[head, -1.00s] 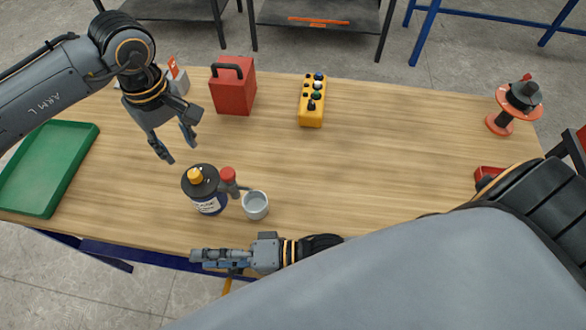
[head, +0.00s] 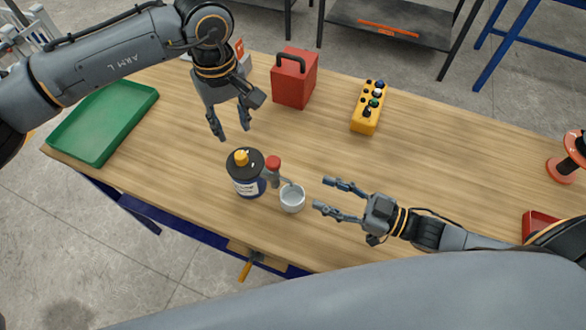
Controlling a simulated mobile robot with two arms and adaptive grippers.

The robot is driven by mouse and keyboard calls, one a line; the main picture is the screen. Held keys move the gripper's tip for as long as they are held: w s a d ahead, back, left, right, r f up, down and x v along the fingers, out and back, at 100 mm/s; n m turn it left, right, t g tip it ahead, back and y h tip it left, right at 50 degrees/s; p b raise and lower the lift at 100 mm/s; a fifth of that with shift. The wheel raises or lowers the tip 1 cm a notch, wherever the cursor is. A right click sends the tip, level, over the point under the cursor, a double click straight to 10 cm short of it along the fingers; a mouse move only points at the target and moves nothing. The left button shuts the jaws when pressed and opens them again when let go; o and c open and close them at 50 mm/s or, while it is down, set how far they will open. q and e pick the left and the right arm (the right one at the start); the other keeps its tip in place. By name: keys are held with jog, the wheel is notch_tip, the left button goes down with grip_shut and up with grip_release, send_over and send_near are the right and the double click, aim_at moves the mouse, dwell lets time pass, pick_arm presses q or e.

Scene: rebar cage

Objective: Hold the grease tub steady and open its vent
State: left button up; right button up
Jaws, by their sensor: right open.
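The grease tub (head: 248,187) stands upright on the table, dark blue with a pale label, a black lid and an orange-yellow cap (head: 241,157) on top. A red knob (head: 273,163) and a spout are on its right side. A small white cup (head: 292,198) stands beside it, by the spout's end. My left gripper (head: 230,127) is open and empty, pointing down behind and slightly left of the tub, apart from it. My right gripper (head: 320,194) is open and empty, pointing left, just right of the cup with a small gap in the picture.
A green tray (head: 103,120) lies at the table's left end. A red can (head: 294,80) and a yellow control box (head: 368,108) stand toward the back. A red-orange reel (head: 564,170) and a red bin (head: 537,226) are at the right. The wooden table's (head: 450,160) middle right is clear.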

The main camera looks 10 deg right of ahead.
aim_at(274, 173)
jog(key=x, duration=1.3)
jog(key=shift+w+a, duration=0.1)
jog(key=shift+w, duration=0.05)
